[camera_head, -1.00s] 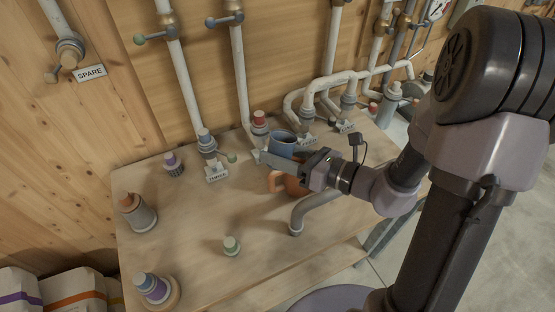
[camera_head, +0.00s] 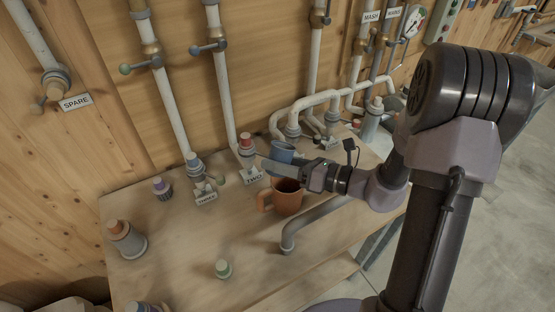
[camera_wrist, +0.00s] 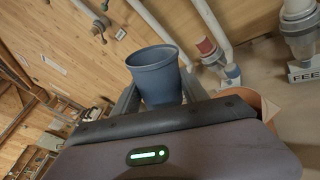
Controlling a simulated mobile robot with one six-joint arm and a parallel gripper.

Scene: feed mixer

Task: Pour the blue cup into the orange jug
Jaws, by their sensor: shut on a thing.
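The blue cup (camera_head: 283,152) is held in my gripper (camera_head: 270,165) above the table, just behind the orange jug. In the wrist view the blue cup (camera_wrist: 155,75) sits between the two fingers, its open rim toward the top; its contents are not visible. The orange jug (camera_head: 288,200) stands upright on the table with its handle to the left and a dark inside showing. My gripper's finger and wrist pass over the jug's back edge. In the wrist view part of the orange jug (camera_wrist: 262,105) shows at lower right, mostly hidden by my gripper.
A grey bent pipe (camera_head: 312,222) rises from the table right of the jug. The table's left-middle is mostly clear.

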